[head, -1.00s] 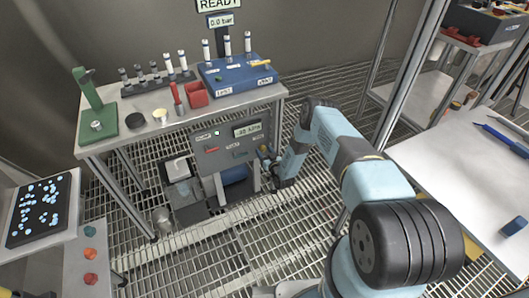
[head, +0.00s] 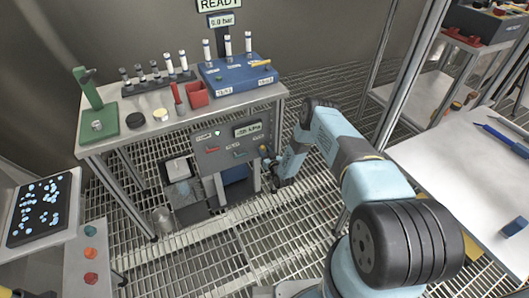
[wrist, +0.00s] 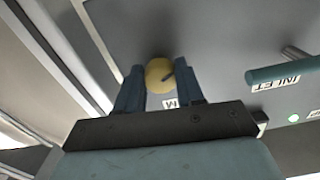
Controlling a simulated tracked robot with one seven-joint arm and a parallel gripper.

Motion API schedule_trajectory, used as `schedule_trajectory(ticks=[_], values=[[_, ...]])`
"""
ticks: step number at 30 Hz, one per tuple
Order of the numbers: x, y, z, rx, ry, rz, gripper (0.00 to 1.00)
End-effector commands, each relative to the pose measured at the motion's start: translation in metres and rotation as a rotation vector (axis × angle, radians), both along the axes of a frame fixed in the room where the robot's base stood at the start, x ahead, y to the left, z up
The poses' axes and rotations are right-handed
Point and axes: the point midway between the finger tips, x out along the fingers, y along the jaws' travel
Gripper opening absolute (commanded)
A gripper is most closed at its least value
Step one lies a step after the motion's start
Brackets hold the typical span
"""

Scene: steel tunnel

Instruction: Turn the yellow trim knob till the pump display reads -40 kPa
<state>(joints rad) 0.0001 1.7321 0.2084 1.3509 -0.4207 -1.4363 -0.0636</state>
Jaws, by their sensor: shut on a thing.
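The yellow trim knob (wrist: 158,72) is round, with a dark pointer mark, on the grey pump panel (head: 209,165). In the wrist view my gripper (wrist: 161,84) is shut on it, one blue finger on each side. In the head view my gripper (head: 271,165) is at the panel's right edge, and the knob is largely hidden there. The pump display (head: 247,129) is at the panel's upper right and shows a kPa figure, too small and blurred to read surely.
The panel carries a red lever (head: 212,149), a green lever (head: 238,154) and a small lamp (head: 217,133). In the wrist view a teal inlet lever (wrist: 280,73) is right of the knob. The workbench (head: 135,128) with racks stands above. A white table (head: 455,160) is at right.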

Motion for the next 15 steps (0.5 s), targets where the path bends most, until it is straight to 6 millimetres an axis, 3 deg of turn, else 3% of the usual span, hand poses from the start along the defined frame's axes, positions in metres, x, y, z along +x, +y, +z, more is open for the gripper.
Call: schedule_trajectory(ticks=[5,15], values=[[-0.0001,-0.0003,-0.0002,-0.062,-0.026,0.001,0.07],[0.0001,-0.0009,-0.0003,-0.357,-0.147,0.001,0.07]])
